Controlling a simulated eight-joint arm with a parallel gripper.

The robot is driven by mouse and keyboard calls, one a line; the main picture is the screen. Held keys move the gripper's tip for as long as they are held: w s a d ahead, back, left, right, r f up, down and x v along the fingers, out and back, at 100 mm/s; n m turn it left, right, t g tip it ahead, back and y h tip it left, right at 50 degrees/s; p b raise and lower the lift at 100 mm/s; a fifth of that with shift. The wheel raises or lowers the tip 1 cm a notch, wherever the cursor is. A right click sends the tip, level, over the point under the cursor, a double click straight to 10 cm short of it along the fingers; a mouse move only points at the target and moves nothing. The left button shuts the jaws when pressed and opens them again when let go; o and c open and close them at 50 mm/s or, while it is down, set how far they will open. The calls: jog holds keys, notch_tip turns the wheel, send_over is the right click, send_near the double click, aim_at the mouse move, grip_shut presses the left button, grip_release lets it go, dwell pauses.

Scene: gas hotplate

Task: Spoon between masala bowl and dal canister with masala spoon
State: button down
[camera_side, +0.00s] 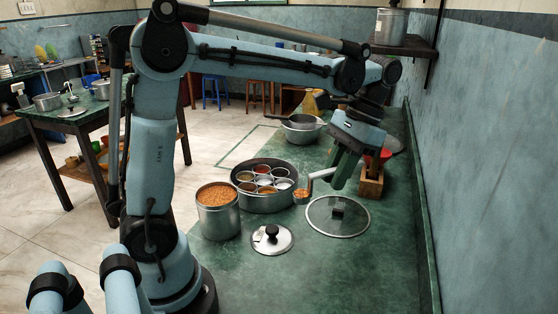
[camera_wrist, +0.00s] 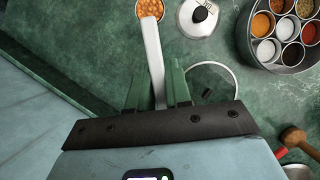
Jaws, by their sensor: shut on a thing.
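My gripper (camera_side: 345,170) is shut on the pale handle of the masala spoon (camera_side: 320,173), above the green counter. In the wrist view, the handle (camera_wrist: 153,45) runs up from between my green fingers (camera_wrist: 157,88). The spoon's bowl (camera_side: 301,196) holds orange grains and is just right of the masala tin in the side view. It also shows at the top edge of the wrist view (camera_wrist: 149,8). The round steel masala tin (camera_side: 260,203) holds several small bowls of coloured spices. The steel dal canister (camera_side: 217,222), full of orange dal, stands to its left in the side view.
A steel lid with a black knob (camera_side: 262,246) and a glass lid (camera_side: 325,226) lie on the counter (camera_side: 330,275). A wooden block (camera_side: 370,186) stands near the wall, and pans (camera_side: 300,137) stand farther back. The near counter is clear.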

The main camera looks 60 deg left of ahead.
dwell(0.4)
jog(key=a+f+n+t+h, duration=0.1)
jog(key=a+f+n+h, duration=0.25)
jog(key=a+n, duration=1)
jog(key=s+a+f+n+t, duration=0.1)
jog(key=s+a, duration=0.2)
jog(key=a, duration=0.4)
jog(key=s+a+f+n+t, duration=0.1)
jog(key=s+a+f+n, duration=0.1)
jog(key=a, duration=0.5)
jog(key=s+a+f+n+t+h, duration=0.1)
jog(key=s+a, duration=0.3)
jog(key=a, duration=0.4)
jog(key=shift+s+f+t, duration=0.15)
jog(key=shift+f+t, duration=0.15)
jog(key=shift+f, duration=0.25)
jog(key=shift+d+n, duration=0.1)
jog(key=shift+n, duration=0.15)
jog(key=d+r+y, duration=0.2)
jog(key=d+y, duration=1)
jog(key=y, duration=0.7)
